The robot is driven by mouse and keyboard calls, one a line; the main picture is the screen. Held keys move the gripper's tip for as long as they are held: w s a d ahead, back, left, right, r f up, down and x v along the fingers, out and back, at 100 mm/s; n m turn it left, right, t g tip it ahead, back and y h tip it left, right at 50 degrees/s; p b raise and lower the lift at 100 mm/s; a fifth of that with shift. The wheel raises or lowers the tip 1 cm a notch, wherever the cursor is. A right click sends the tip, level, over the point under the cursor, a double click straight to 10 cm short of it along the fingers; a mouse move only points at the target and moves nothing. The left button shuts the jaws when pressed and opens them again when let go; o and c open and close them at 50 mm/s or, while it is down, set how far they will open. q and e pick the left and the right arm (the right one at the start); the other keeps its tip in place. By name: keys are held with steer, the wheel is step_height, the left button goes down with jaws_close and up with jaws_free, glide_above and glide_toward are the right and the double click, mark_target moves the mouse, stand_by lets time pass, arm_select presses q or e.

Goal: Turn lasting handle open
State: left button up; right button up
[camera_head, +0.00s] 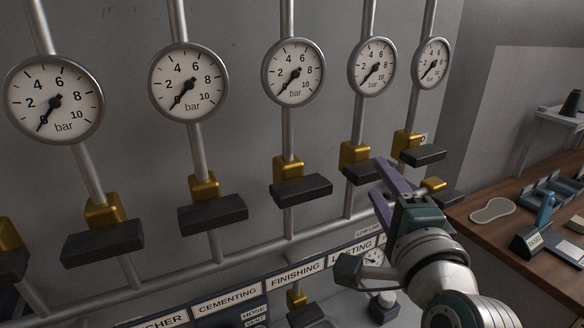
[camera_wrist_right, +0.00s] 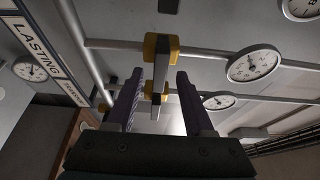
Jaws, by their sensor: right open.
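The LASTING label (camera_head: 350,253) is on the strip below the pipes in the head view; it also shows at the left of the wrist view (camera_wrist_right: 38,48). Above it is a brass valve (camera_head: 354,153) with a dark bar handle (camera_head: 358,174), which sits crosswise to its pipe. My right gripper (camera_head: 386,186) is open, its purple fingers beside that handle's right end. In the right wrist view a valve and bar handle (camera_wrist_right: 160,72) show in the gap between the fingers; contact cannot be told. My left gripper is not in view.
Similar valves with crosswise handles stand on the neighbouring pipes, one close by (camera_head: 422,155). Round gauges (camera_head: 372,67) hang above them. A wooden bench (camera_head: 480,222) with small items is at right. A lower brass valve (camera_head: 296,297) is below the label strip.

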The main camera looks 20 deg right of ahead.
steer(key=shift+x, duration=0.85)
jaws_close()
